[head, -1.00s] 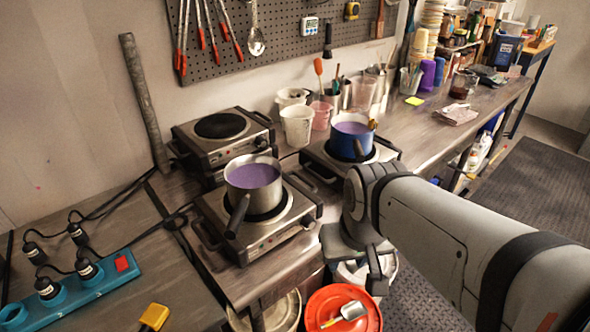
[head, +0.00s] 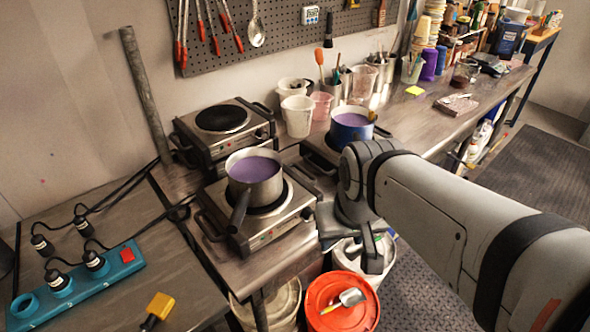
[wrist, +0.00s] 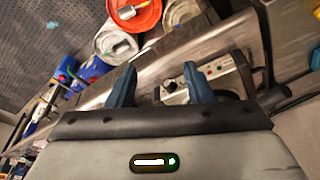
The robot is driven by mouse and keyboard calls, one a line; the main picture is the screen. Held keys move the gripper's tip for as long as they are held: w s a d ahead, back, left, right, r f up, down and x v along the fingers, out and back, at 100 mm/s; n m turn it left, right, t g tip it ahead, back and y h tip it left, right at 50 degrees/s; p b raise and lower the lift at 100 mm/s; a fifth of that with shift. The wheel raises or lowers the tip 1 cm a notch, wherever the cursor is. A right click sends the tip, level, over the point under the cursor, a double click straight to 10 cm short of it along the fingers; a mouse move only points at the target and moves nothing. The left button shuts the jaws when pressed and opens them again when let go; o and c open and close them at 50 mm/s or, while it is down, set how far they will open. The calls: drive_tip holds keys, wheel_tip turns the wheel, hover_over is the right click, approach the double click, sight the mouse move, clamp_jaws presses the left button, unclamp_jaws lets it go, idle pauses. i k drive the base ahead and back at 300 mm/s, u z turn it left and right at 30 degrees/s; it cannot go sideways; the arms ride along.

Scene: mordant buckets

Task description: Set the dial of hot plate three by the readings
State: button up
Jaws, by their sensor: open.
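Three hot plates stand on the bench. The front one (head: 262,239) carries a silver pot (head: 255,172) of purple liquid. The back left one (head: 207,143) has a bare dark plate. The right one (head: 318,149) holds a blue pot (head: 351,129) of purple liquid and is partly hidden by my arm. I cannot read any number, dial setting or reading. My gripper (head: 366,250) is open and empty, beyond the bench's front edge, right of the front hot plate. In the wrist view, a hot plate's control panel (wrist: 213,70) shows beyond my open fingers (wrist: 158,82).
An orange-lidded bucket (head: 325,299) and white buckets stand below the bench edge. A teal power strip (head: 85,290) with plugs and a yellow-headed item (head: 160,305) lie at left. A small timer (head: 310,15) hangs on the pegboard.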

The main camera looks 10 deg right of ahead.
sight(307, 214)
drive_tip(key=z, duration=0.45)
drive_tip(key=k, duration=1.35)
drive_tip(key=u, duration=0.2)
drive_tip(key=i, duration=1.05)
drive_tip(key=u, duration=0.05)
